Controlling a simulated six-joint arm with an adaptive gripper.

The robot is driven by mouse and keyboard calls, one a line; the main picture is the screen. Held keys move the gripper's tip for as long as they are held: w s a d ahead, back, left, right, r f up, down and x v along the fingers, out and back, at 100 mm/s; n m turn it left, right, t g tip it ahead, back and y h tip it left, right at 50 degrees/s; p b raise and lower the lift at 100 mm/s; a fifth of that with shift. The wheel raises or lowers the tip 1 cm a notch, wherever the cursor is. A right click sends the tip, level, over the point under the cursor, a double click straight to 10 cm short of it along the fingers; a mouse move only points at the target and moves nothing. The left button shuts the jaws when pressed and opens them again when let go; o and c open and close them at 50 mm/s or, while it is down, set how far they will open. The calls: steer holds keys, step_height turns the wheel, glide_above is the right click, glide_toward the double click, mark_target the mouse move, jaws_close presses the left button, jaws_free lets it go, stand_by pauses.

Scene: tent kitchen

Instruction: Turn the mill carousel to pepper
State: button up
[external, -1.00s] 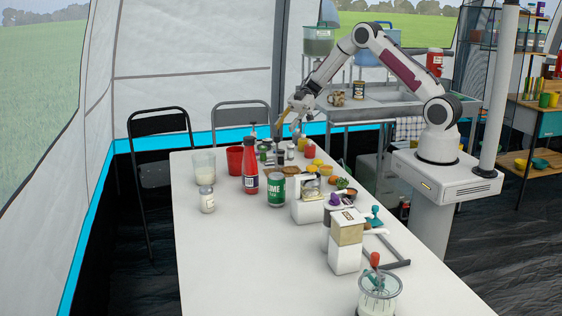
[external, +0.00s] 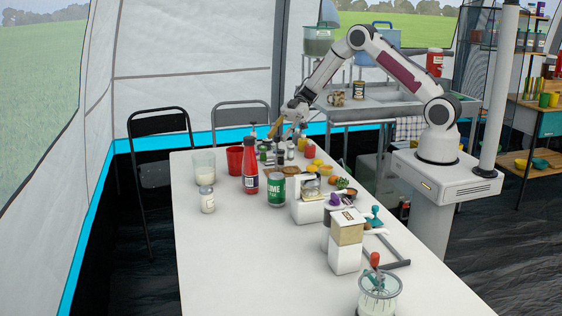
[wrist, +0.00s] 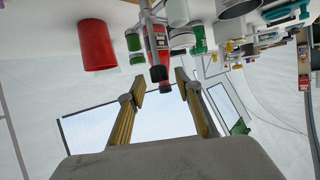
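The mill carousel (external: 278,154) appears to be the cluster of small green, grey and dark mills at the far end of the white table, below my gripper. My gripper (external: 276,132) points down toward it from the arm's end. In the wrist view, my gripper (wrist: 160,88) is open, its two yellow-brown fingers spread and nothing clearly held. Green-banded jars (wrist: 135,44) and a dark-tipped post (wrist: 158,73) show beyond the fingertips, close to the gap. Contact cannot be told. The mills' labels are too small to read, so which one is pepper is unclear.
A red cup (external: 235,159), a red bottle (external: 250,172) and a green tin (external: 276,190) stand close to the carousel on the near side. Yellow bowls (external: 325,170) and a white appliance (external: 308,208) are to its right. The table's front left is clear.

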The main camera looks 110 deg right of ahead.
steer(key=shift+x, duration=1)
jaws_close()
steer(key=shift+n+g+y, duration=0.7)
steer(key=shift+n+g, duration=0.3)
steer(key=shift+n+g+y, duration=0.4)
steer(key=shift+n+g, duration=0.2)
steer(key=shift+n+g+y, duration=0.3)
steer(key=shift+n+g, duration=0.3)
steer(key=shift+n+g+y, duration=0.5)
steer(key=shift+n+g, duration=1.1)
steer(key=shift+g, duration=0.2)
